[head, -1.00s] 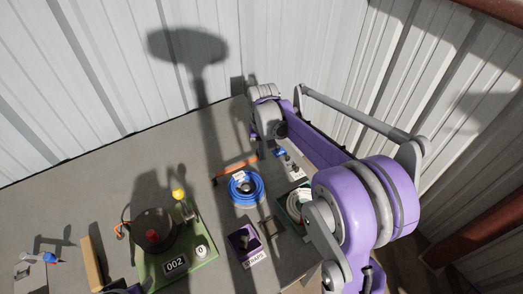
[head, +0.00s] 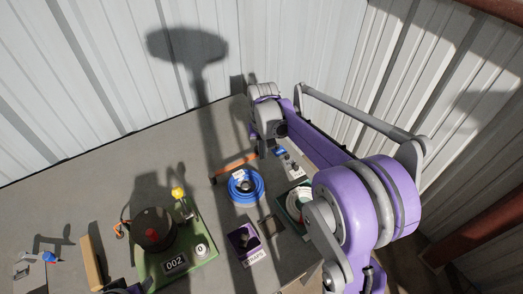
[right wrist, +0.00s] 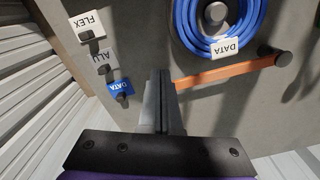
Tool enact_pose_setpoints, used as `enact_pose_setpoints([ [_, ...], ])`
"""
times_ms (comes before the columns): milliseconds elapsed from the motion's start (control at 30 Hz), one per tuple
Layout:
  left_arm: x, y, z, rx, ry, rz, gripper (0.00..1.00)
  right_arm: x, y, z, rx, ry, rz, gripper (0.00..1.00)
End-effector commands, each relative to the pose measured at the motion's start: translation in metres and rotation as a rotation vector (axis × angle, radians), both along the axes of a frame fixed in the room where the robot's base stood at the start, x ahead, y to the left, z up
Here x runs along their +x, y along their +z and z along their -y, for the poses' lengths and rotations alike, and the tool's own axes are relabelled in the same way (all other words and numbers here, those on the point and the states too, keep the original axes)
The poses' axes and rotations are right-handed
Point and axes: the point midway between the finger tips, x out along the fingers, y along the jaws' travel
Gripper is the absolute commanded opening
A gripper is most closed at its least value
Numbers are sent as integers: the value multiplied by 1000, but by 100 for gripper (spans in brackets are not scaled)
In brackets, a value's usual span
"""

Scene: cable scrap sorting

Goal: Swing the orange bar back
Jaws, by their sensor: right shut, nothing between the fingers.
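The orange bar (head: 236,166) lies on the grey table top beyond the blue cable coil (head: 246,186). In the head view my right gripper (head: 263,152) points down at that same end.
A green board (head: 180,262) with a round dark disc and a yellow knob stands at front left. A purple STRAPS holder (head: 243,238) stands in front of the coil. Corrugated walls (head: 90,80) close the back.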

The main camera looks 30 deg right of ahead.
Motion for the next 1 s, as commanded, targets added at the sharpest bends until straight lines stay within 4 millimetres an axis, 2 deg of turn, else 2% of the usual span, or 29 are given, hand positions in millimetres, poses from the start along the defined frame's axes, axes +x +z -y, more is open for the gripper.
enact_pose_setpoints([
  [167, 2, 7, 0, 0, 0, 5, 65, 0, 10, 0, 0, 0, 1, 0],
  [600, 16, 39, 0, 0, 0, 31, 65, 1, 61, 0, 0, 0, 2, 0],
  [1000, 16, 38, 0, 0, 0, 30, 65, 0, 60, 0, 0, 0, -1, 0],
])
